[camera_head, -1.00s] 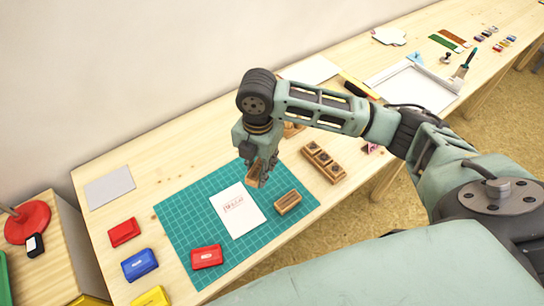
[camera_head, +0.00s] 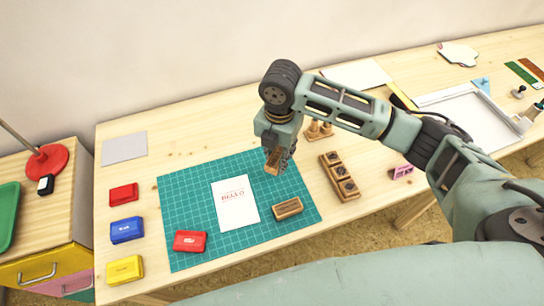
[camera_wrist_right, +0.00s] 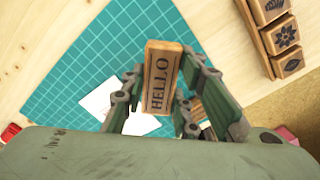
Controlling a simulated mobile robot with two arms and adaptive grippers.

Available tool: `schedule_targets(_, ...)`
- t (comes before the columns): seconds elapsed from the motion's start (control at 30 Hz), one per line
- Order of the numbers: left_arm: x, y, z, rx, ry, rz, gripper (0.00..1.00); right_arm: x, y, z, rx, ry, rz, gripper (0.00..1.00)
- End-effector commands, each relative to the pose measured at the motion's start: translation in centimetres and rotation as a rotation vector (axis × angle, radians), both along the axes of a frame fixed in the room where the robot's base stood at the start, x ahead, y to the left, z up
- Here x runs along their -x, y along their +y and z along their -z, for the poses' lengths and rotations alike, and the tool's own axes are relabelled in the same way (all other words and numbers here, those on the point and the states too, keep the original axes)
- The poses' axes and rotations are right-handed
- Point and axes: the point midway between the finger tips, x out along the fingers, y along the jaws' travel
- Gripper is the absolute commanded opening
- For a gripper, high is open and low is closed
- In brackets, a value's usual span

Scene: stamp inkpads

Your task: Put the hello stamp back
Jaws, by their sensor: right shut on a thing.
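My right gripper (camera_head: 277,158) is shut on the hello stamp (camera_head: 273,161), a wooden block held above the right part of the green cutting mat (camera_head: 180,210). In the right wrist view the stamp (camera_wrist_right: 160,75) stands between the fingers, with HELLO in dark letters on its face. A white card (camera_head: 233,203) with a red HELLO print lies on the mat. A wooden block (camera_head: 287,208) lies on the mat to the right of the card. A wooden stamp holder (camera_head: 347,192) with several dark-patterned stamps lies right of the mat. My left gripper is not in view.
An open red inkpad (camera_head: 190,241) sits on the mat's front left. Red (camera_head: 123,194), blue (camera_head: 127,230) and yellow (camera_head: 125,269) pads line the table's left side. A pink item (camera_head: 402,171) lies beyond the holder.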

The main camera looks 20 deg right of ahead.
Motion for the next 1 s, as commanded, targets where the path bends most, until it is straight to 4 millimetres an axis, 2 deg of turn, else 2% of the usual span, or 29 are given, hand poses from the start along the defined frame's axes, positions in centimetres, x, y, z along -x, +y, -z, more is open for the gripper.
schedule_targets(0.1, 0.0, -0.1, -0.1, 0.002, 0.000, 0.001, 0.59, -1.8, 0.4, 1.0, 0.001, 0.001, 0.002, 0.09)
schedule_targets(0.3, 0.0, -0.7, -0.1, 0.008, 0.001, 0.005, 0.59, -3.2, 0.7, 2.0, 0.000, 0.000, 0.000, 0.09)
schedule_targets(0.43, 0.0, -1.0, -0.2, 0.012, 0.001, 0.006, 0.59, -3.3, 0.7, 2.7, 0.001, 0.002, -0.001, 0.09)
schedule_targets(0.6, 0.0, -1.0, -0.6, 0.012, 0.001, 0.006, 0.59, -3.2, 0.6, 5.2, 0.002, 0.003, 0.001, 0.09)
schedule_targets(0.7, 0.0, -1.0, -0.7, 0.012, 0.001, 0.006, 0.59, -3.3, 0.7, 6.0, 0.001, 0.000, 0.000, 0.09)
schedule_targets(1.0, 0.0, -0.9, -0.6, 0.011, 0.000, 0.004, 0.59, -3.2, 0.7, 6.3, 0.001, -0.001, -0.001, 0.09)
